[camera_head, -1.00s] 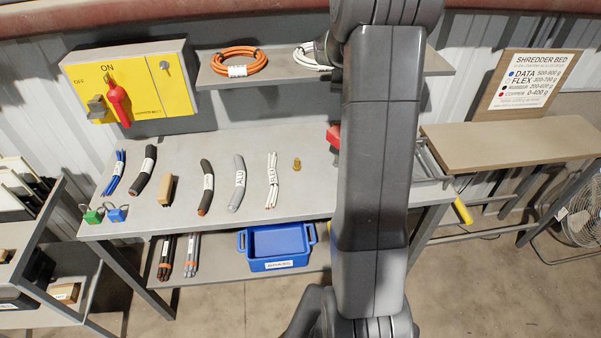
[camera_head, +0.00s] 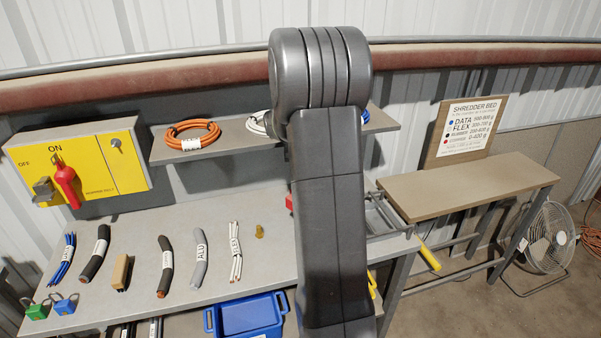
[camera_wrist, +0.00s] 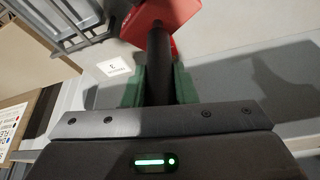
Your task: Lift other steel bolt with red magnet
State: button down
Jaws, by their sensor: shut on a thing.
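In the wrist view the red magnet (camera_wrist: 155,18) has a dark round handle (camera_wrist: 160,55). My gripper (camera_wrist: 158,84) is shut on this handle between its green fingers. The magnet's red head is beyond the fingertips, over or against a grey surface; I cannot tell if it touches. In the head view only a small red edge of the magnet (camera_head: 290,202) shows beside my arm, which hides my gripper. I make out no steel bolt in either view.
The grey bench (camera_head: 110,304) holds several cable pieces, a small brass-coloured piece (camera_head: 260,231) and two padlocks at left. A blue bin (camera_head: 250,314) is below. A metal frame with a yellow handle (camera_head: 430,257) is right of my arm. A fan (camera_head: 548,237) stands far right.

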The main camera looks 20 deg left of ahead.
jog(key=shift+w+f+b, duration=0.1)
jog(key=shift+f+b, duration=2.25)
jog(key=shift+f, duration=0.85)
jog(key=shift+f+b, duration=0.55)
jog(key=shift+r, duration=0.2)
jog(key=shift+r+p, duration=3)
jog(key=shift+r, duration=1.35)
